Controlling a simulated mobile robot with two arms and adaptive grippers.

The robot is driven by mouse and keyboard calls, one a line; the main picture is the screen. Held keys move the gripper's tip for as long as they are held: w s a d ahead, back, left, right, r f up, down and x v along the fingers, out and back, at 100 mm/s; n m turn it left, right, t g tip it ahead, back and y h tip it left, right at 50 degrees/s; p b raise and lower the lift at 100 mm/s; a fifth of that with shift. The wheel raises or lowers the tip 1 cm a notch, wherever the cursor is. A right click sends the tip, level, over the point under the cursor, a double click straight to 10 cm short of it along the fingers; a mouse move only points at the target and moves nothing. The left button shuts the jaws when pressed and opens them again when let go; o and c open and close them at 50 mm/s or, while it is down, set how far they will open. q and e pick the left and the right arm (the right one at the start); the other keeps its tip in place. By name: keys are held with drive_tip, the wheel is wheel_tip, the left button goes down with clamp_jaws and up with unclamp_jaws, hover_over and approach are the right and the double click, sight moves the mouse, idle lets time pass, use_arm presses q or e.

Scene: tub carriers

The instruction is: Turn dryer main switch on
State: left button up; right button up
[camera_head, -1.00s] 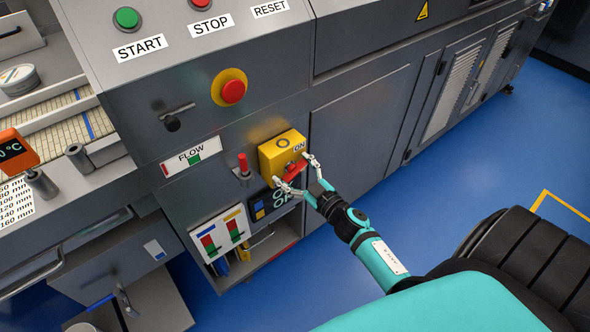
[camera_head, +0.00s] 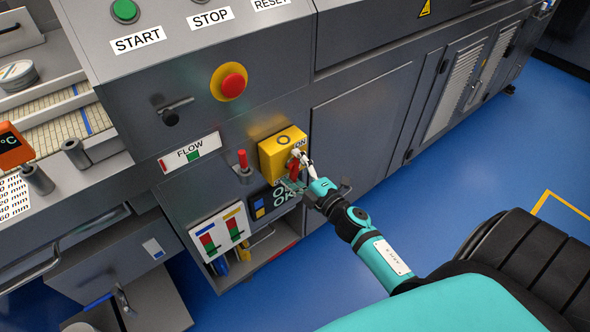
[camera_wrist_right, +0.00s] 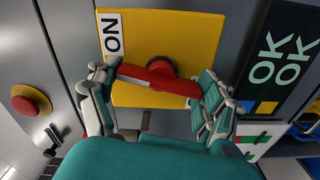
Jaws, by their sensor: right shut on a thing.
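The main switch is a yellow box (camera_head: 278,150) with a red rotary handle (camera_head: 293,171) on the front of the machine. A white ON label (camera_head: 299,143) is on the box. My right gripper (camera_head: 297,167) is shut on the handle, its fingers partly hiding it in the head view. In the right wrist view, the red handle (camera_wrist_right: 158,77) lies between the fingertips of my right gripper (camera_wrist_right: 160,80), one finger at each end. Its left end is beside the ON label (camera_wrist_right: 111,34). My left gripper is not in view.
A dark panel with green OK text (camera_head: 283,193) sits just below the switch. A red-knobbed lever (camera_head: 243,160) is to its left. A red emergency button (camera_head: 233,87) is above. An open shelf (camera_head: 262,250) is below. Blue floor (camera_head: 420,215) is clear to the right.

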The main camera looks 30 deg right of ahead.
drive_tip(key=shift+f+n+b, duration=0.1)
drive_tip(key=shift+n+b, duration=0.2)
drive_tip(key=shift+n, duration=1.2)
drive_tip(key=o, duration=1.1)
drive_tip(key=s, duration=0.8)
drive_tip(key=s+d, duration=0.1)
drive_tip(key=s, duration=0.3)
